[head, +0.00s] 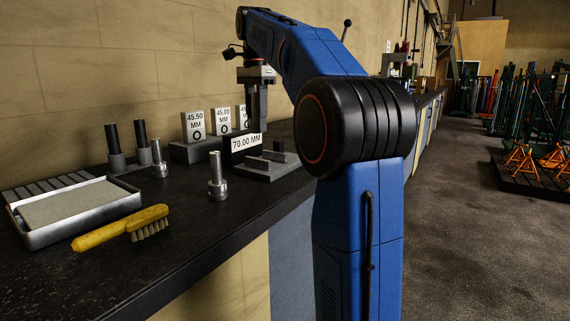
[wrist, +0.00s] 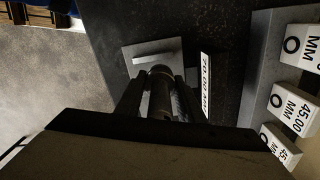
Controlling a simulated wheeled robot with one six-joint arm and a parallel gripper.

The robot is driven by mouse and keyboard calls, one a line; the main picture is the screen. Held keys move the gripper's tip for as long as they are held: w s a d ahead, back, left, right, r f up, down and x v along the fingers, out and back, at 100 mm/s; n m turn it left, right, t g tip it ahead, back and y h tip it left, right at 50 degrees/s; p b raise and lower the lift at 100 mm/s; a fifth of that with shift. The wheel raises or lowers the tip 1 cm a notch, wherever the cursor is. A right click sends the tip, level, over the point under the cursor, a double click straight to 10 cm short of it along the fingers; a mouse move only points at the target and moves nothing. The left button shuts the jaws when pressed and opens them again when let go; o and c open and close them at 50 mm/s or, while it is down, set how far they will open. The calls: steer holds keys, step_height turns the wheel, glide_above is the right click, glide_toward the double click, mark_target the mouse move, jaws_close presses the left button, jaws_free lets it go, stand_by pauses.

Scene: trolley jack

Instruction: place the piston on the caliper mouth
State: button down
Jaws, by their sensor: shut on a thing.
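My gripper (head: 258,118) points down above the bench, and its lower end overlaps the 70.00 MM sign (head: 246,143). In the wrist view its two fingers (wrist: 157,98) are shut on a dark grey stepped cylinder, the piston (wrist: 160,88). In the head view the piston cannot be told apart from the fingers. Beneath is a grey plate (head: 262,173) with low dark blocks, which seems to be the caliper mouth; the plate also shows in the wrist view (wrist: 140,52). The piston overlaps the plate there; I cannot tell whether they touch.
Labelled size blocks (head: 194,125) stand on a grey step behind. Loose metal stepped pins (head: 217,181) stand left of the plate. Dark posts (head: 113,138), a metal tray (head: 75,210) and a yellow brush (head: 120,228) lie farther left. The bench's front edge is close to the plate.

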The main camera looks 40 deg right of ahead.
mark_target(266, 151)
steer(key=shift+s+d, duration=0.25)
steer(key=shift+d, duration=0.8)
steer(key=f, duration=0.5)
steer(key=shift+s+d, duration=0.1)
steer(key=shift+d, duration=0.1)
steer(key=shift+f, duration=2.4)
steer(key=shift+f, duration=0.1)
steer(key=c, duration=1.2)
jaws_free()
step_height(266, 151, up, 12)
